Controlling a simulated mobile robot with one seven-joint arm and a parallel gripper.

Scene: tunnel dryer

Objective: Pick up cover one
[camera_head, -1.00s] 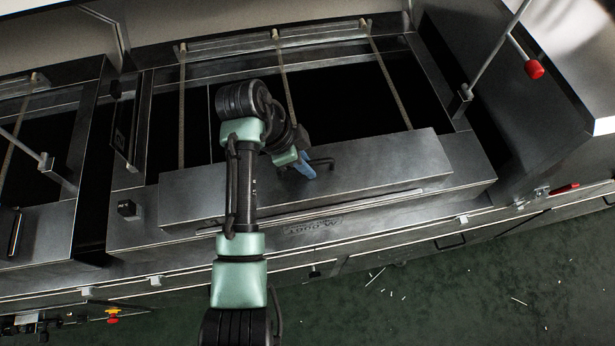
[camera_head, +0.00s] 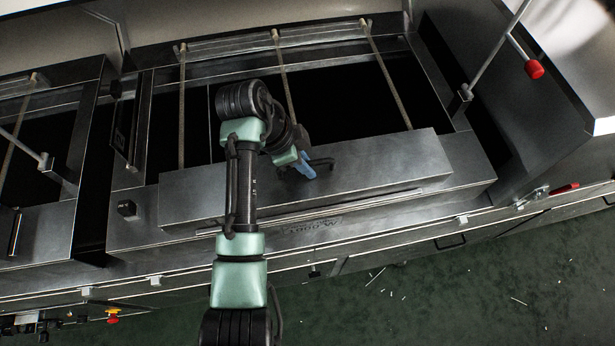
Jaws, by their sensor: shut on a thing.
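The cover (camera_head: 385,168) looks like a long grey metal slab with a dark handle (camera_head: 322,162) on top. It lies across the front of the open dryer bay. My gripper (camera_head: 304,166), with blue fingers, is at the handle and shut on it. My wrist hides part of the handle and the exact contact. Whether the cover is lifted off the frame I cannot tell.
The dark open bay (camera_head: 350,100) lies behind the cover, crossed by thin rods. A lever with a red knob (camera_head: 534,69) rises at the right. A red handle (camera_head: 565,188) sits on the right front edge. Green floor (camera_head: 450,290) with white scraps is in front.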

